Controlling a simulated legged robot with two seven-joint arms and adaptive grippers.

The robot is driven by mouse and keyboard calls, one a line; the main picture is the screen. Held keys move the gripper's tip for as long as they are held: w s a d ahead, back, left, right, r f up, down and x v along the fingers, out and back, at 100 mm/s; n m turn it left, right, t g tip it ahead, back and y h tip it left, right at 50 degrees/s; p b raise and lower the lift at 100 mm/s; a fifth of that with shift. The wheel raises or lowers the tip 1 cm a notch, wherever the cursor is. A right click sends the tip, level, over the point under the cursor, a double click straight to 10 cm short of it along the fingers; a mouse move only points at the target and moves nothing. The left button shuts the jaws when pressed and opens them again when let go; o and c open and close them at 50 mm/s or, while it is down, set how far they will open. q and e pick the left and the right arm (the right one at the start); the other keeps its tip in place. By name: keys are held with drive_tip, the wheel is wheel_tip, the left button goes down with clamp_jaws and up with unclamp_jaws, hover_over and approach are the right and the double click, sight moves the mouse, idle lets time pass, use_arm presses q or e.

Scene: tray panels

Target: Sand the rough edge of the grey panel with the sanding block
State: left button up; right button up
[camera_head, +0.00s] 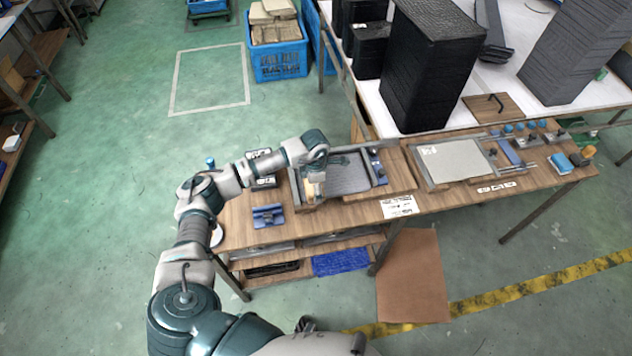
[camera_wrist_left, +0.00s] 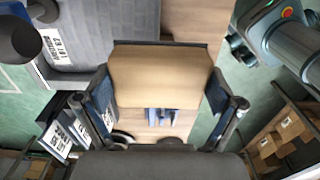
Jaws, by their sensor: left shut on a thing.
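In the left wrist view, the gripper (camera_wrist_left: 160,92) is shut on a tan sanding block (camera_wrist_left: 160,75). The block overlaps the panel's border; I cannot tell whether they touch. My right gripper is not in view.
A second tray holds a lighter grey panel (camera_head: 455,161) to the right. A blue holder (camera_head: 268,215) sits at the bench's left front. Dark stacked blocks (camera_head: 427,65) stand behind.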

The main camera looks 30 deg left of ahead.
use_arm(q)
wheel_tip(320, 180, up, 2)
drive_tip(key=shift+d+r+p, duration=0.1)
drive_tip(key=shift+r+p, duration=0.15)
drive_tip(key=shift+p, duration=0.35)
drive_tip(key=shift+d+r, duration=0.2)
drive_tip(key=shift+a+f, duration=0.15)
drive_tip(key=shift+a, duration=0.15)
